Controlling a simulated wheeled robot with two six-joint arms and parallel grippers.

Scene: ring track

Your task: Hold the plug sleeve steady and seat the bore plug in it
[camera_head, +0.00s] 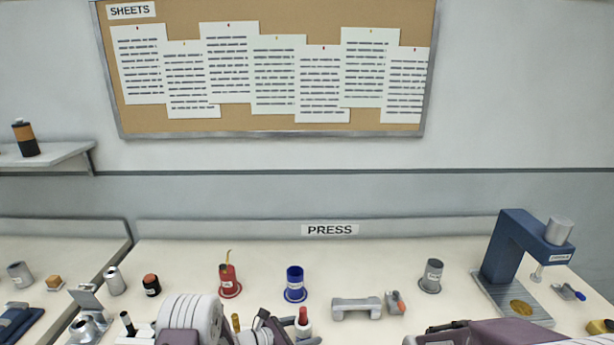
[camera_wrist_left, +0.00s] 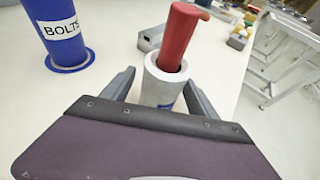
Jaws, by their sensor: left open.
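The plug sleeve (camera_wrist_left: 160,87) is a pale grey upright tube with a blue mark low on its side, in the middle of the left wrist view. The red bore plug (camera_wrist_left: 178,40) stands up out of its mouth, leaning slightly; how deep it sits is hidden. In the head view the red plug (camera_head: 303,314) shows at the bottom middle, above the pale sleeve (camera_head: 303,329). My left gripper (camera_wrist_left: 157,80) is open, with one finger on either side of the sleeve. My right gripper (camera_head: 447,327) is at the lower right, its fingers mostly hidden.
A blue BOLTS cup (camera_head: 295,283) and a red cup (camera_head: 229,279) stand behind the left gripper. A grey cup (camera_head: 431,275) and a blue press (camera_head: 515,260) stand at the right. A grey cradle (camera_head: 356,308) lies between the arms.

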